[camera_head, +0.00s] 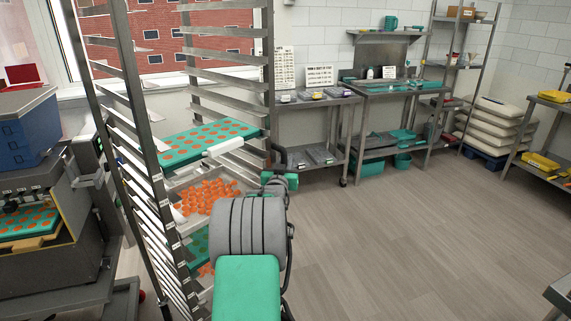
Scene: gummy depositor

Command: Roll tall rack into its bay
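The tall rack (125,87) stands at the left front, a steel frame with angled runners on both sides. It holds a green tray (211,142) of orange gummies, a lower tray (179,213) heaped with loose orange pieces, and more green trays further down, partly hidden. My arm reaches up from the bottom centre in front of the rack. My gripper (273,160) is near the rack's right upright, beside the green tray's level. Its fingers are small and mostly hidden by my arm, so I cannot tell whether they touch the upright. I cannot make out a marked bay.
A depositor machine (40,225) with blue crates (27,128) stands close on the rack's left. Steel tables (380,93), a shelf unit (468,62) and stacked white sacks (495,127) line the back wall. Yellow-tray shelving (540,160) is at right. The wood floor (420,245) is clear.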

